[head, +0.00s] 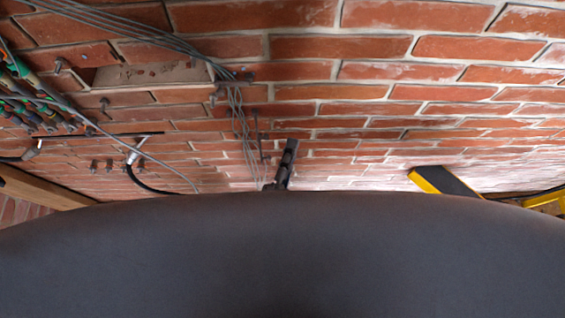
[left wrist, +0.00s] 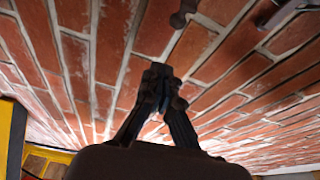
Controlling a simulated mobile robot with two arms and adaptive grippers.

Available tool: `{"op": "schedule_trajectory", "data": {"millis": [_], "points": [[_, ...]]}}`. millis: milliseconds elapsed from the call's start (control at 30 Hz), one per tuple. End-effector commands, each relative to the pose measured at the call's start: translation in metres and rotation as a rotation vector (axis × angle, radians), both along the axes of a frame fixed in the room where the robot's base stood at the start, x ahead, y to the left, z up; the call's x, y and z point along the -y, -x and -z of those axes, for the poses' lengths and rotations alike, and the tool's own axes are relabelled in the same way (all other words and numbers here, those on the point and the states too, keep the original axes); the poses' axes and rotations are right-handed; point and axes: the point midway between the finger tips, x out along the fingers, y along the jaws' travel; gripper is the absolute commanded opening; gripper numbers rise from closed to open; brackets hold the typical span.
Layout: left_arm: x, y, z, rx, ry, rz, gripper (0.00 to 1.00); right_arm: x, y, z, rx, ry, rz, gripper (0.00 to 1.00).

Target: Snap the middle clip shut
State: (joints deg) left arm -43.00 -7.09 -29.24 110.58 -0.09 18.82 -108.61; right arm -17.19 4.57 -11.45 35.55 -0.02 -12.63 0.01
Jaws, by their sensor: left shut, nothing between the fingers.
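A bundle of thin grey cables (head: 238,110) runs down the brick wall in the head view. Small dark fittings (head: 214,98) sit on and beside the bundle; I cannot tell which is the middle clip, or whether it is open. My left gripper (head: 291,145) is just right of the bundle's lower end. In the left wrist view my left gripper (left wrist: 158,72) is shut and empty, its fingertips together in front of the bricks. A small dark fitting (left wrist: 181,14) shows above the fingertips, apart from them. My right gripper is not in view.
Coloured cables (head: 30,95) and a black hose (head: 150,185) hang at the left. A recess (head: 150,73) opens in the wall at upper left. A yellow and dark block (head: 447,182) stands at the right. The wall between gripper and block is bare.

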Motion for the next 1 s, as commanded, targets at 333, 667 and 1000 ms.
{"op": "schedule_trajectory", "data": {"millis": [333, 667, 1000], "points": [[-0.029, -0.014, 0.005, 0.0, -0.002, 0.0, 0.0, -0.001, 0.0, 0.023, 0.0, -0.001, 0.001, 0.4], [-0.036, -0.014, 0.004, -0.001, 0.0, -0.001, 0.0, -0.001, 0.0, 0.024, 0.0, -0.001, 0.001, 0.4], [-0.039, -0.013, 0.002, 0.001, -0.003, 0.028, 0.0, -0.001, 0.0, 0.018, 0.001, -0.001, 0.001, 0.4]]}}
